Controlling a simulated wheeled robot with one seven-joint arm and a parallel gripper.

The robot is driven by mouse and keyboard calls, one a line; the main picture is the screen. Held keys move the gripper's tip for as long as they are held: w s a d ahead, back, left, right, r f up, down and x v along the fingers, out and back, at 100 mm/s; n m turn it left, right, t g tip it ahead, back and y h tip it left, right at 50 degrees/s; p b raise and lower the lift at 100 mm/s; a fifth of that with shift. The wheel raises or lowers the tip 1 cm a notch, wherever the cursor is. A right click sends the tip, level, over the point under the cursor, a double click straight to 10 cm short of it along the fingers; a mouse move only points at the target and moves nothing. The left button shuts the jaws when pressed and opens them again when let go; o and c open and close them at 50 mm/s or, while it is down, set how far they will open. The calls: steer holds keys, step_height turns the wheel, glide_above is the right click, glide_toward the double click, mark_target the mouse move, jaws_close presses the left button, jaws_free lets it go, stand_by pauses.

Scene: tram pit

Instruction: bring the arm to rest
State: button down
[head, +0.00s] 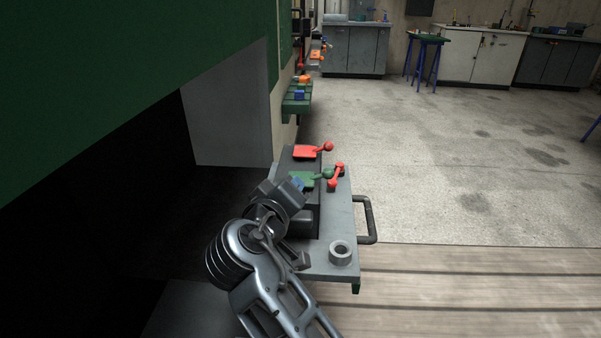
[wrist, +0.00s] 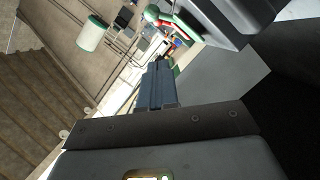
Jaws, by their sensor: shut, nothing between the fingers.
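My arm reaches up from the bottom of the head view, over the left part of a grey bench top (head: 338,215). My gripper (head: 298,184) is at its end, beside a green lever plate (head: 308,179) with a green ball knob. It also shows in the wrist view (wrist: 157,82), where its blue-grey fingers are together with nothing between them. I cannot tell whether the fingertips touch the green plate.
A red lever (head: 305,152) and a red handle (head: 336,177) stand on the bench, with a grey ring (head: 341,252) near its front. A rail handle (head: 369,220) sticks out right. A green body (head: 110,80) overhangs on the left. Floor to the right is clear.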

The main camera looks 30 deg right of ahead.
steer(key=s+f+n+y+p, duration=0.1)
steer(key=s+f+y+p, duration=0.2)
steer(key=s, duration=0.4)
steer(key=s+f+n+t+y, duration=0.1)
steer(key=s+f+y, duration=0.2)
steer(key=s+f, duration=0.35)
steer(key=s+f+n+y+p, duration=0.2)
steer(key=s+f+y, duration=0.15)
steer(key=s, duration=0.45)
steer(key=s+r+m+t+p, duration=0.1)
steer(key=s+r+m+p, duration=0.1)
steer(key=s+r, duration=0.6)
steer(key=s+r+m+t+y+p, duration=0.1)
steer(key=s+r, duration=0.7)
steer(key=s, duration=0.8)
steer(key=d+m+p, duration=0.1)
steer(key=m, duration=0.1)
steer(key=shift+s+r+m, duration=0.2)
steer(key=shift+s+m, duration=0.1)
steer(key=shift+s, duration=0.05)
steer(key=shift+y, duration=0.25)
